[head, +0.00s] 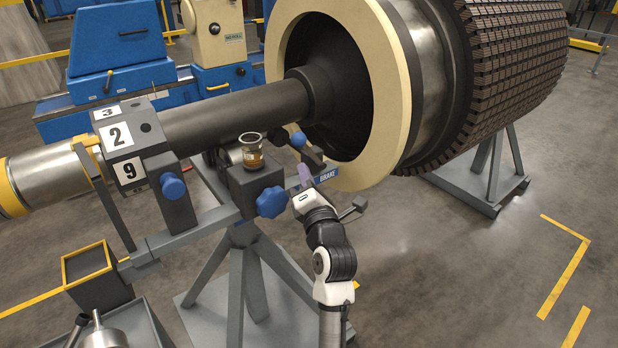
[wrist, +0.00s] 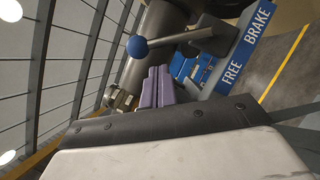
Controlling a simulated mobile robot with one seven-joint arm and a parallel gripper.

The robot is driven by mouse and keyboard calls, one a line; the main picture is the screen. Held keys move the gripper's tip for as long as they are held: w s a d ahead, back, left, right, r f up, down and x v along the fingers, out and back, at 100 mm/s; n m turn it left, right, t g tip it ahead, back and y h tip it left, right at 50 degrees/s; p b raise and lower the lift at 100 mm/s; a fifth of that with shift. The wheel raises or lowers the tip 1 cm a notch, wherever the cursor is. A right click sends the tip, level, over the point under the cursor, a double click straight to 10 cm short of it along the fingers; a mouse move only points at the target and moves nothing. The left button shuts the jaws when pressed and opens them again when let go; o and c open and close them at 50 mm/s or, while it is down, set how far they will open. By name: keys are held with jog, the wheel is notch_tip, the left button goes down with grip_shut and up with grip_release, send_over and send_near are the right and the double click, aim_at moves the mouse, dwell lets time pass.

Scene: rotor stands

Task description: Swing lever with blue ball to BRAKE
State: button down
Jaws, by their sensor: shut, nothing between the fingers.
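The lever's blue ball (head: 298,139) sits on a dark arm at the stand's right end, beside the big shaft. In the wrist view the blue ball (wrist: 137,46) is left of the dark lever arm (wrist: 180,38). Which word the lever points to I cannot tell. My gripper (head: 305,172), with purple fingers, is shut and empty in front of the plate. In the wrist view my gripper (wrist: 157,88) is apart from the ball.
A glass jar (head: 252,150) stands on the dark block left of the lever. Blue star knob (head: 272,202) and round blue knob (head: 173,186) project from the stand. The large rotor (head: 400,80) fills the space behind. The floor (head: 460,270) at right is clear.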

aim_at(308, 148)
jog(key=p+x, duration=0.1)
jog(key=x, duration=0.3)
jog(key=shift+w+a+r+p, duration=0.1)
jog(key=shift+w+p, duration=0.1)
jog(key=shift+p, duration=0.1)
jog(key=shift+r, duration=0.15)
jog(key=shift+w+r+m, duration=0.1)
jog(key=shift+r+m, duration=0.05)
jog(key=shift+m, duration=0.25)
jog(key=shift+d+r+p, duration=0.1)
jog(key=shift+d+p, duration=0.15)
jog(key=shift+p, duration=0.1)
jog(key=shift+w+d+r+m+g+h+p, duration=0.25)
jog(key=shift+d+r+m+h+p, duration=0.15)
jog(key=shift+m, duration=0.45)
jog(key=shift+w+d+r+m+g+h+p, duration=0.25)
jog(key=shift+r+m+h+p, duration=0.2)
jog(key=shift+m, duration=0.4)
jog(key=w+d+r+m+g+p, duration=0.1)
jog(key=w+d+m+g+p, duration=0.3)
jog(key=m, duration=0.5)
jog(key=shift+w+d+g, duration=0.3)
jog(key=shift+w+d, duration=0.1)
jog(key=shift+d, duration=0.85)
